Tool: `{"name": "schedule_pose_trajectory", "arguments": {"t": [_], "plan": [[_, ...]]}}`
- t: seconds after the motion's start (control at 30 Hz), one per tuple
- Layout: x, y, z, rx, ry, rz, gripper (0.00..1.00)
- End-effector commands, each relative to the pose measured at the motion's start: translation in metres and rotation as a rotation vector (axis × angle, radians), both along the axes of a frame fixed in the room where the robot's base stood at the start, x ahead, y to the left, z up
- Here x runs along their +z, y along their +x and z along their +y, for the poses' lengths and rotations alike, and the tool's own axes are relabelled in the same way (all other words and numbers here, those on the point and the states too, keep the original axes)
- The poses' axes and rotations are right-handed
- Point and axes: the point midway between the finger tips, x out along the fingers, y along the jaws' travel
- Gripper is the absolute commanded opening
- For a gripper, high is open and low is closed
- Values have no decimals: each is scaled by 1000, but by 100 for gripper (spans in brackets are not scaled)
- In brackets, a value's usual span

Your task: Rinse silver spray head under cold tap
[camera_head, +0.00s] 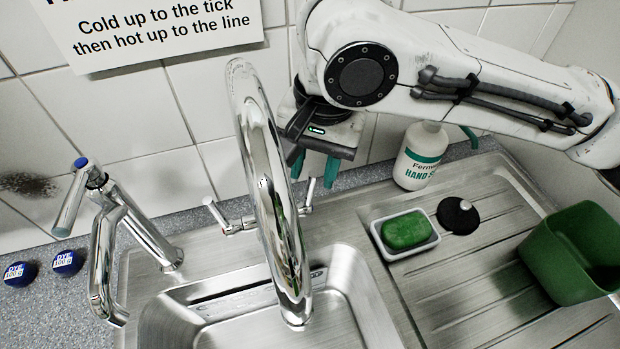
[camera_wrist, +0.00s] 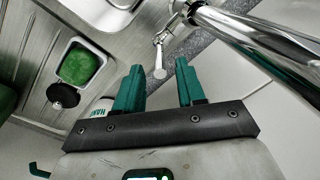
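My gripper (camera_head: 314,172) is behind the tall chrome spout (camera_head: 268,190), near the back wall, with its teal fingers pointing down. In the wrist view my gripper (camera_wrist: 159,70) has its fingers apart and nothing held between them. A chrome lever with a round end (camera_wrist: 159,56) shows beyond the gap; the right lever (camera_head: 307,196) is below the fingers in the head view.
The steel sink basin (camera_head: 345,325) is below the spout. On the drainer are green soap in a white dish (camera_head: 433,241), a black plug (camera_head: 458,215) and a green tub (camera_head: 570,255). A hand soap bottle (camera_head: 420,155) stands behind. Two dark blue dye pots (camera_head: 66,263) are left.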

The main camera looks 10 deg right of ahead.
Motion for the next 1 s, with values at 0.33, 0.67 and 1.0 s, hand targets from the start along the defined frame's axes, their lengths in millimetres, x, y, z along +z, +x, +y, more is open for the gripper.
{"name": "schedule_pose_trajectory", "arguments": {"t": [0.33,0.67,1.0], "plan": [[-38,1,3,2,0,0,39],[-40,1,4,2,1,-1,36],[-40,1,4,2,1,-1,4]]}}
